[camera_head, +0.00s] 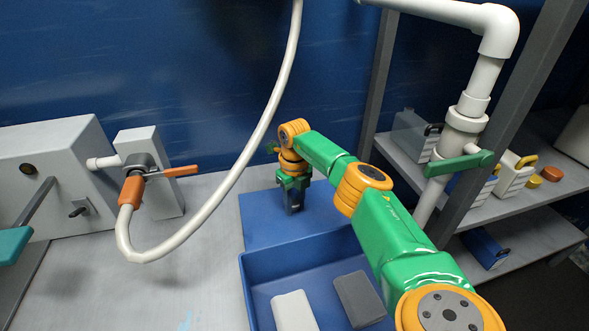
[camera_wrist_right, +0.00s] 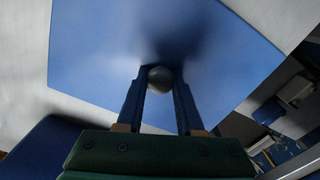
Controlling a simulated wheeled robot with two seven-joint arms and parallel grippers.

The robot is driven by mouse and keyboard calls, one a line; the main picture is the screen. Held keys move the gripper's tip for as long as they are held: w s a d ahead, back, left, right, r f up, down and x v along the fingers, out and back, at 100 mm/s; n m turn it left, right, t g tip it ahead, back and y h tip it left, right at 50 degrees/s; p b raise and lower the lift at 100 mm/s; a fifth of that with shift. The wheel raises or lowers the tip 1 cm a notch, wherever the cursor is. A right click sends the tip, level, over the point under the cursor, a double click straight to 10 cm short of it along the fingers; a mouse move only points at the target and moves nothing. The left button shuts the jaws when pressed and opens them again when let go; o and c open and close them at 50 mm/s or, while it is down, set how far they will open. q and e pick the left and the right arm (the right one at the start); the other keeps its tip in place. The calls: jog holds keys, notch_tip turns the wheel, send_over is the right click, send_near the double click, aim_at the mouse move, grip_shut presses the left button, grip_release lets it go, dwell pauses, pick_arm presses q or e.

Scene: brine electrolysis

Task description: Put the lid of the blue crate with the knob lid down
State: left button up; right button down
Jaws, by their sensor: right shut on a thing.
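The blue crate (camera_head: 247,268) stands open at the bottom centre of the head view. A white block (camera_head: 295,312) and a dark grey block (camera_head: 360,298) lie in it. Its flat blue lid (camera_head: 262,222) is just behind the crate, off its opening, and fills much of the right wrist view (camera_wrist_right: 100,65). My right gripper (camera_head: 293,208) points down at the lid. In the wrist view its fingers (camera_wrist_right: 159,85) are shut on the round grey knob (camera_wrist_right: 159,77). I cannot tell whether the lid touches the table. My left gripper is out of view.
A grey machine (camera_head: 60,165) with an orange-handled valve (camera_head: 180,171) stands at the left. A white hose (camera_head: 262,125) hangs between it and the lid. A shelf (camera_head: 520,225) with bins and a white pipe (camera_head: 484,80) are at the right. The grey table (camera_head: 195,275) is clear left of the crate.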

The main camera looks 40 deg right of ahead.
aim_at(294, 203)
jog(key=c, duration=0.5)
grip_release()
jog(key=shift+f, duration=0.1)
jog(key=shift+c, duration=0.2)
notch_tip(294, 203, up, 12)
jog(key=p, duration=0.1)
jog(key=shift+r, duration=0.2)
